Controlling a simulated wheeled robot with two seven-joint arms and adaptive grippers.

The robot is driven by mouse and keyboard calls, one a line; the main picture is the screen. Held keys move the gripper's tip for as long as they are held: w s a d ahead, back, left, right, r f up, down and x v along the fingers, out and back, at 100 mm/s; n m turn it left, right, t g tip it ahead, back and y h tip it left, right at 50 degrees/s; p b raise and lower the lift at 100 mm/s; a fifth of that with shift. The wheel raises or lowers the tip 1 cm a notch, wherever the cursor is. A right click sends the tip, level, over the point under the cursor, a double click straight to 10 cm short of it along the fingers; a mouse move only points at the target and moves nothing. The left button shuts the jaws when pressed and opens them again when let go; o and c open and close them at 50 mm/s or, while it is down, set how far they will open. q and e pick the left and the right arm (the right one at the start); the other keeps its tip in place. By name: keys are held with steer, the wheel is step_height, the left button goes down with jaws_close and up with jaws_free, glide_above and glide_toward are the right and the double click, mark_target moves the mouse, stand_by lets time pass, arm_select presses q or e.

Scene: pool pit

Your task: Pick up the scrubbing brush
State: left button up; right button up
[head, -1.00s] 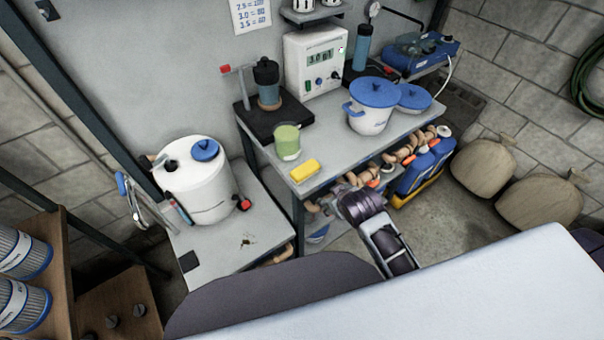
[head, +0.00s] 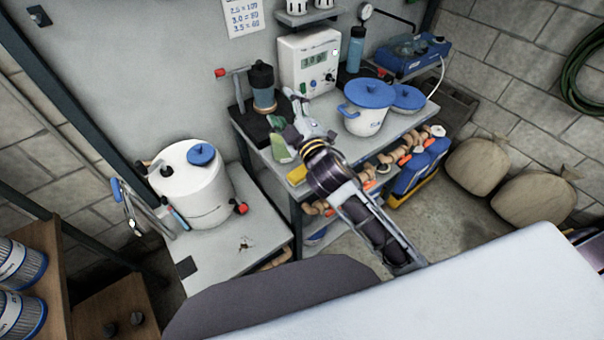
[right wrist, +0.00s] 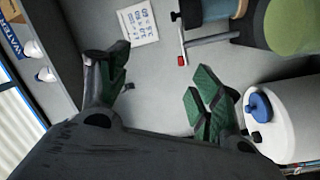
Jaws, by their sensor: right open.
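A small yellow block (head: 296,174) lies near the front left corner of the bench, partly hidden by my right gripper. It may be the scrubbing brush, but I see no bristles and cannot be sure. The yellow block does not show in that view. My left gripper is out of view.
A large white tank (head: 191,185) stands on the lower surface at left. That surface has free room in front.

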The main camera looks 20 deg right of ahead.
steer(key=s+a+r+n+g+y, duration=0.2)
steer(key=a+r+n+y, duration=0.5)
steer(key=n, duration=0.3)
steer(key=s+a+r+n+g+y, duration=0.1)
steer(key=s+a+r+n+y, duration=0.2)
steer(key=a+r+n+y, duration=0.35)
steer(key=s+a+f+n+g+y, duration=0.1)
steer(key=s+a+f+n+g, duration=0.3)
steer(key=n+g, duration=0.5)
steer(key=s+a+f+n+g+y, duration=0.1)
steer(key=s+a+f+n+g, duration=0.35)
steer(key=n, duration=0.75)
steer(key=w+d+f+n+g+h, duration=0.35)
steer(key=d+f+n+h, duration=0.35)
steer(key=f+h, duration=0.35)
steer(key=w+d+f+h, duration=0.1)
steer(key=d+h, duration=0.3)
steer(key=d, duration=0.5)
steer(key=w+d+f+t+h, duration=0.1)
steer(key=w+d+h, duration=0.3)
steer(key=d, duration=0.5)
steer(key=shift+w+n, duration=0.25)
steer(key=shift+n, duration=0.2)
